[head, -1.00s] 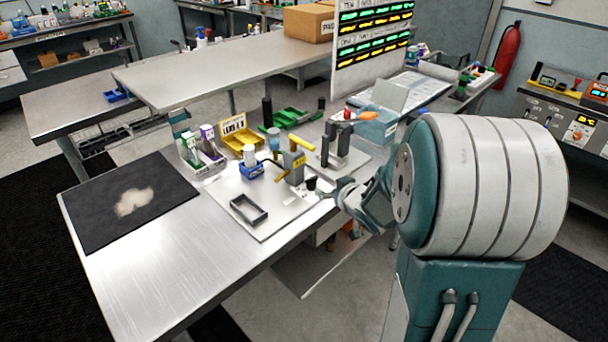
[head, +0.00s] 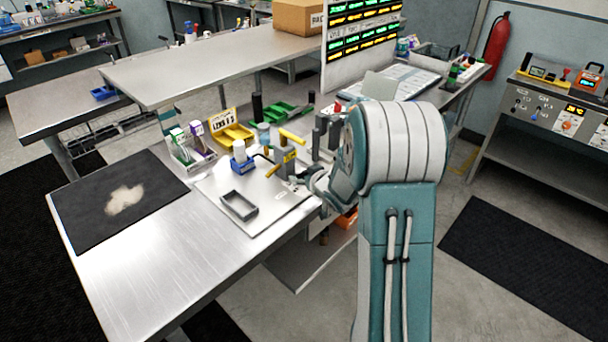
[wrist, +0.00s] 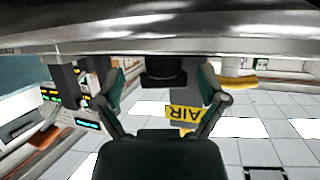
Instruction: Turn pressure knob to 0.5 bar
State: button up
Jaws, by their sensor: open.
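The black pressure knob (wrist: 163,72) shows in the wrist view between my two fingers, with a gap on each side; its pointer and scale cannot be read. My gripper (wrist: 163,80) is open around it, one teal finger to the left and one to the right. A yellow AIR label (wrist: 185,113) sits on the grey block just beyond.
A blue holder (head: 243,165), a yellow bin (head: 233,137) and a green tray (head: 280,115) stand behind. Dark upright posts (head: 334,133) rise close to my arm. The table's front left (head: 165,255) is clear.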

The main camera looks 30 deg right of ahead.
jog(key=shift+a, duration=0.2)
jog(key=c, duration=1.2)
jog(key=shift+o, duration=0.2)
jog(key=shift+d, duration=0.1)
jog(key=shift+n+y, duration=0.3)
jog(key=shift+d+f+n+g+y, duration=0.1)
jog(key=shift+n+g+y, duration=0.3)
jog(key=shift+n+y, duration=1)
jog(key=shift+n+g+y, duration=0.8)
jog(key=shift+n+y, duration=0.7)
jog(key=shift+y, duration=0.2)
jog(key=o, duration=1.2)
jog(key=shift+c, duration=0.2)
jog(key=shift+w, duration=0.1)
